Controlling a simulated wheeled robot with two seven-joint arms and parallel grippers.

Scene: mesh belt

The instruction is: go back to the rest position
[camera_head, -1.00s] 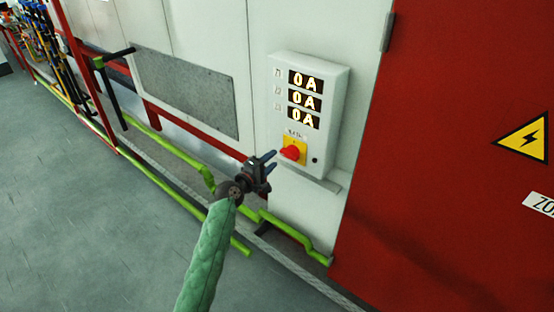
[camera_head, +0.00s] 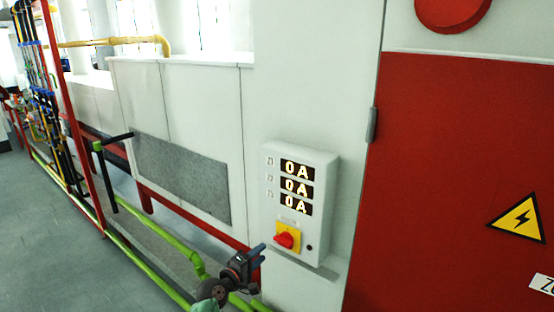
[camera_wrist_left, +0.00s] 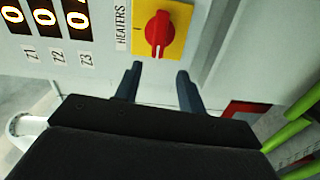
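My left gripper (camera_head: 257,257) is at the bottom of the head view, below and left of the red rotary switch (camera_head: 287,240) on its yellow plate. In the left wrist view the gripper (camera_wrist_left: 158,80) has its two fingers apart with nothing between them. The red switch (camera_wrist_left: 158,34), labelled HEATERS, lies just beyond the fingertips, apart from them. The switch sits on a white control box (camera_head: 325,200) whose displays read 0A. My right gripper is not in view.
A red door (camera_head: 440,180) with a yellow warning sign (camera_head: 518,218) stands at the right. Green pipes (camera_head: 150,275) and a red frame run low along the wall at the left. Grey floor (camera_head: 60,250) is open at the lower left.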

